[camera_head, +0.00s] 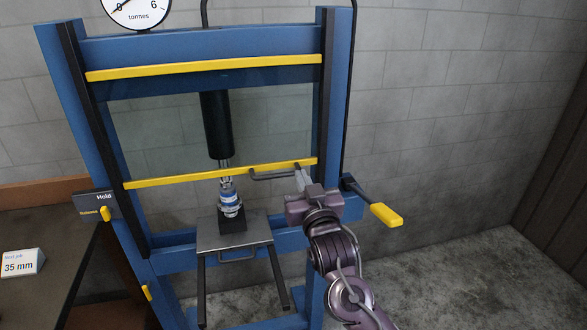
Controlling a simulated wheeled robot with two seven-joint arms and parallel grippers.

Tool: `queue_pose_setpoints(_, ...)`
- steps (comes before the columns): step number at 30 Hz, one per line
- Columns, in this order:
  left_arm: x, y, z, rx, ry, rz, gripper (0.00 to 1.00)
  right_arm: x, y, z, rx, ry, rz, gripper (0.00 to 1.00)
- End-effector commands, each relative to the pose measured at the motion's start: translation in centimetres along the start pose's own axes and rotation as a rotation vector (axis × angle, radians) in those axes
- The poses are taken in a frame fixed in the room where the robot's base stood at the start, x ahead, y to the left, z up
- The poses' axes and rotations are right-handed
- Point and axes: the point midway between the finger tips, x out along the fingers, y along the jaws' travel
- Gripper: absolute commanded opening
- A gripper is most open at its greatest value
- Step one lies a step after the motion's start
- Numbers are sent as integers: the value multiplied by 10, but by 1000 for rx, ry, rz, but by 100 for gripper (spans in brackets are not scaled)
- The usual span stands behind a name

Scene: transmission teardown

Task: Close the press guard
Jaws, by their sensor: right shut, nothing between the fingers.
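The press guard (160,135) is a clear panel with yellow bars along its top and bottom edges, between dark side rails on the blue press frame (75,120). Its lower yellow bar (200,174) is well above the press plate (250,232), with an open gap below. A dark handle (273,176) sits on the lower bar, toward the right. My right gripper (301,173) is shut and empty, its fingertips at the lower bar by the handle's right end. Whether they touch is unclear. My left gripper is out of view.
A metal part with a blue band (229,198) stands on a black block (232,224) under the black ram (217,125). A yellow-gripped lever (385,214) sticks out right of my gripper. A dark table (45,235) with a "35 mm" card (22,263) is at left. Floor at right is clear.

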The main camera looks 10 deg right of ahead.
Motion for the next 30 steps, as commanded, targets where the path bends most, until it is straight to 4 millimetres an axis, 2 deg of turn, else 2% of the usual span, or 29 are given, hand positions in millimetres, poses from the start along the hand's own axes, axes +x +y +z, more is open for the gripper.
queue_pose_setpoints(15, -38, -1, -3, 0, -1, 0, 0, 95, 0, -3, -1, -2, 1, 0)
queue_pose_setpoints(18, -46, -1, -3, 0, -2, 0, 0, 86, 0, 18, -3, -9, -1, 0)
queue_pose_setpoints(21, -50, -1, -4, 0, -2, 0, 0, 82, 0, 28, -1, -6, 0, 0)
queue_pose_setpoints(30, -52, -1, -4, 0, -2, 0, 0, 78, 0, 40, -1, -3, -1, 0)
